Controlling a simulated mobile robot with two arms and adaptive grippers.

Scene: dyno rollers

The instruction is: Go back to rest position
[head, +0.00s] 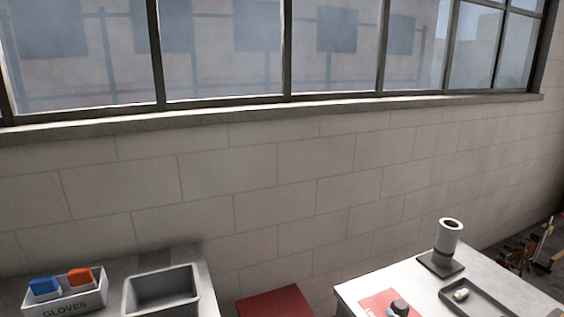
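No gripper and no part of either arm shows in the head view. The task names no object. The view faces a pale block wall (290,185) with a long window (340,45) above it.
At the lower left, a grey surface holds a bin (70,300) marked GLOVES with blue and orange items, and an empty grey tray (161,290). At right, a white table (365,285) holds a grey cylinder (447,238), a red mat (378,303) and a dark tray (480,304). A red surface (273,303) lies between.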

